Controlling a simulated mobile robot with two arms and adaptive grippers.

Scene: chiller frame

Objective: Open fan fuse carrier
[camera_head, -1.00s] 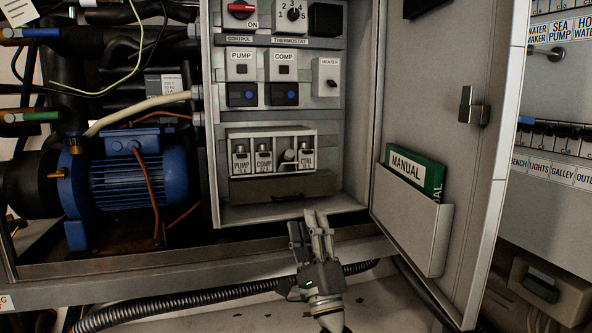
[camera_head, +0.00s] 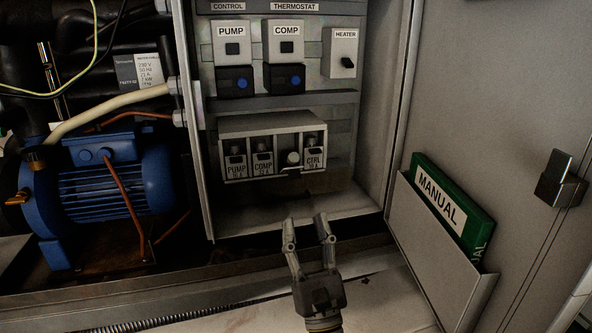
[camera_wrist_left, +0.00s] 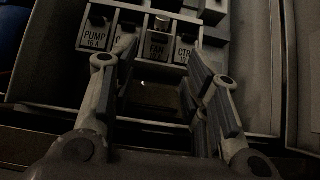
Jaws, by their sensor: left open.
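The fuse row (camera_head: 272,128) is a pale housing low in the open cabinet, with carriers labelled PUMP, COMP and CTRL. The fan fuse carrier (camera_head: 293,158) sits between COMP and CTRL; a light, rounded metal part shows there. In the left wrist view the fingers stand either side of the FAN position, apparently touching nothing.
The cabinet door (camera_head: 490,90) stands open at right, with a pocket (camera_head: 440,255) holding a green manual (camera_head: 452,205). Switches (camera_head: 286,77) sit above the fuses. A blue motor (camera_head: 115,190) is at left. The cabinet's lower lip lies near my gripper.

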